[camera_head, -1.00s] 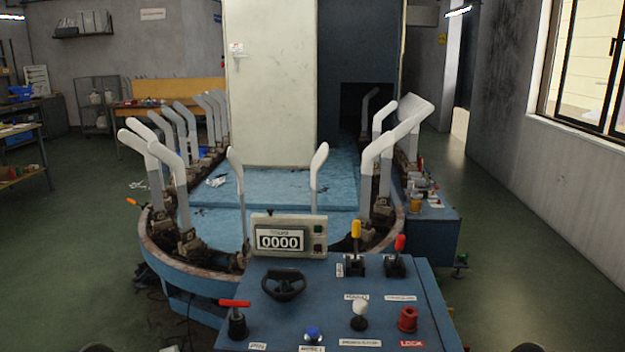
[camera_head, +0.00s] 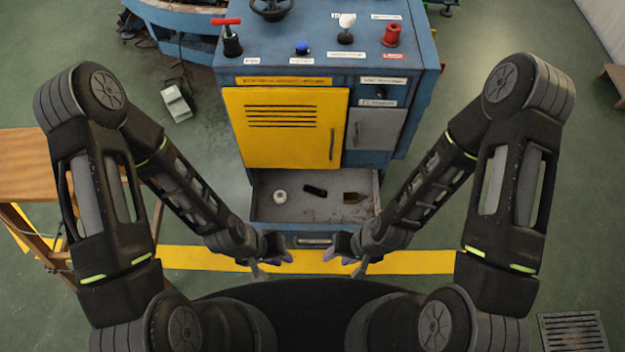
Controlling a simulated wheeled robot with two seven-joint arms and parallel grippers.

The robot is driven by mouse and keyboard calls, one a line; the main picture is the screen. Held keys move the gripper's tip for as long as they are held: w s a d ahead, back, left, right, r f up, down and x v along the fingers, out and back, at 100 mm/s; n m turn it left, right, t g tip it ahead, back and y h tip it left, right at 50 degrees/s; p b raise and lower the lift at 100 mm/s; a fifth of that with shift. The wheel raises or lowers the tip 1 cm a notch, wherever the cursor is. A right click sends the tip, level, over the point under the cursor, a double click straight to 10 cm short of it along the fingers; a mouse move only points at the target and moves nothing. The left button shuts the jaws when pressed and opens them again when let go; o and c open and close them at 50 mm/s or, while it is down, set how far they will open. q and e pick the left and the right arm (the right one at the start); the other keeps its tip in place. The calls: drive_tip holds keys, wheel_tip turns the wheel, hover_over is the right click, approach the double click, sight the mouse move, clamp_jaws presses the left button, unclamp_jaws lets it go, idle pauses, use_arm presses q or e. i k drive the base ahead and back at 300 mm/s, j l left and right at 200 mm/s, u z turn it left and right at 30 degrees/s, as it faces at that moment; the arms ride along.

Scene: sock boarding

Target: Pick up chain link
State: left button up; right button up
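An open grey drawer (camera_head: 264,183) sits low in the front of the blue machine cabinet. In it lie a small white round piece (camera_head: 280,197), a short black oblong piece (camera_head: 315,190) and a small brownish piece (camera_head: 353,198), all apart. I cannot tell for certain which one is the chain link. My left gripper (camera_head: 272,264) is just in front of the drawer's left part, its fingers apart and empty. Neither touches the pieces.
A yellow door (camera_head: 285,128) and a grey door (camera_head: 375,129) are above the drawer, both shut. The control panel (camera_head: 270,46) with levers and knobs tops the cabinet. A wooden table (camera_head: 25,165) stands at the left. Green floor on both sides is mostly clear.

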sight(316, 191)
drive_tip(key=k+z, duration=0.1)
drive_tip(key=k, duration=0.4)
drive_tip(key=i, duration=0.65)
drive_tip(key=l+u, duration=0.1)
drive_tip(key=l, duration=0.25)
drive_tip(key=k+l, duration=0.15)
drive_tip(key=l, duration=0.25)
drive_tip(key=k+l+u, duration=0.15)
drive_tip(key=l, duration=0.2)
drive_tip(key=l+u, duration=0.1)
drive_tip(key=l, duration=0.25)
drive_tip(key=i+l+u, duration=0.15)
drive_tip(key=l, duration=0.3)
drive_tip(key=i+l+u, duration=0.1)
drive_tip(key=l, duration=0.35)
drive_tip(key=i+l+u, duration=0.15)
drive_tip(key=l, duration=0.3)
drive_tip(key=l+u, duration=0.15)
drive_tip(key=l, duration=0.35)
drive_tip(key=i+l, duration=0.2)
drive_tip(key=l+u, duration=0.05)
drive_tip(key=l, duration=0.05)
